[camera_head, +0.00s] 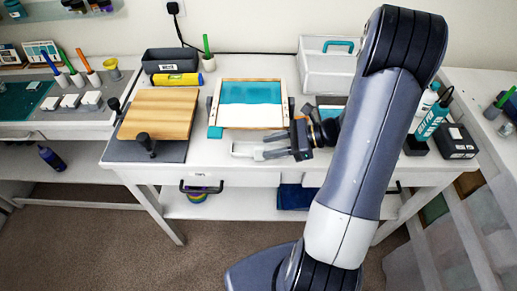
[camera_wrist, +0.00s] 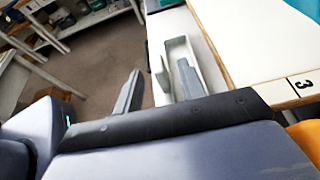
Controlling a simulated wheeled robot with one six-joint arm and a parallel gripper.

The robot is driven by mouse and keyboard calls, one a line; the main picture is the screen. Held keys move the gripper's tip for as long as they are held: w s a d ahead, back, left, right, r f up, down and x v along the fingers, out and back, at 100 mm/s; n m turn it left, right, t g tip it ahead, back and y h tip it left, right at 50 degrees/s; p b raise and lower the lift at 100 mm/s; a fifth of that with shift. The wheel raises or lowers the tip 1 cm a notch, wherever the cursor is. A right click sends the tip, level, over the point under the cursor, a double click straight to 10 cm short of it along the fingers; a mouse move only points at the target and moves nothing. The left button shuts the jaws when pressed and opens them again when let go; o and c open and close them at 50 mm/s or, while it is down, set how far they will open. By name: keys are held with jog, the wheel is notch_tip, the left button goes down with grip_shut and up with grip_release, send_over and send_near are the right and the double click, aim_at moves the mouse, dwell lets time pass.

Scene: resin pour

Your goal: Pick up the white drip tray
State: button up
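The white drip tray (camera_head: 238,149) is a small, narrow tray at the front of the white table, just in front of the wooden frame. In the wrist view the drip tray (camera_wrist: 178,48) is a long, shallow trough near the table edge. My gripper (camera_head: 260,151) reaches in from the right and partly hides it. In the wrist view my gripper (camera_wrist: 160,68) is open. Its right finger is over or inside the trough, and its left finger is outside, past the near wall. A gap shows between the left finger and the tray; contact is unclear.
The wooden frame (camera_head: 217,132) with teal and white resin stands just behind the tray. A wooden board (camera_head: 160,112) on a dark base is left. A white bin (camera_head: 327,72) is behind, with bottles (camera_head: 433,121) and a black box (camera_head: 455,141) right. The table's front edge is close.

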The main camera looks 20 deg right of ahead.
aim_at(262, 148)
jog(key=p+x, duration=0.1)
jog(key=x, duration=0.3)
jog(key=shift+a, duration=0.45)
jog(key=shift+w+a+f, duration=0.15)
jog(key=shift+a+f, duration=0.1)
jog(key=shift+a, duration=0.15)
jog(key=shift+c, duration=0.6)
grip_shut()
